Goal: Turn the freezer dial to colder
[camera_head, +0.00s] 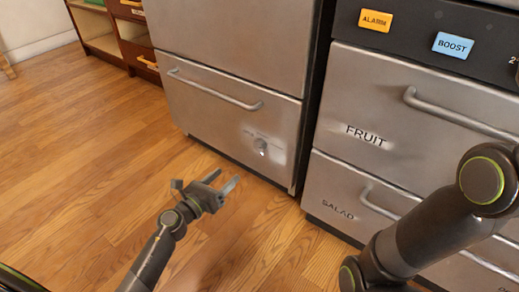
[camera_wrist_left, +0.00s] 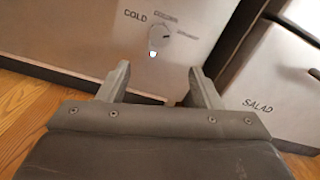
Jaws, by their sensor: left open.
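The freezer dial (camera_head: 261,145) is a small round silver knob low on the steel front of the left appliance. In the left wrist view the dial (camera_wrist_left: 159,38) has a bright white spot at its lower edge. The word COLD (camera_wrist_left: 136,15) stands to its left, with smaller lettering above and to the right that I cannot read for certain. My left gripper (camera_head: 222,183) is open and empty, in front of and below the dial, apart from it. In the left wrist view its two fingers (camera_wrist_left: 158,82) point toward the panel, with the dial beyond the gap. My right gripper is out of view.
A drawer handle (camera_head: 213,90) runs above the dial. The FRUIT drawer (camera_head: 400,125) and SALAD drawer (camera_head: 335,210) stand to the right, with ALARM (camera_head: 376,20) and BOOST (camera_head: 453,45) buttons above. My right arm crosses the right side. Wooden floor (camera_head: 90,150) at the left is clear.

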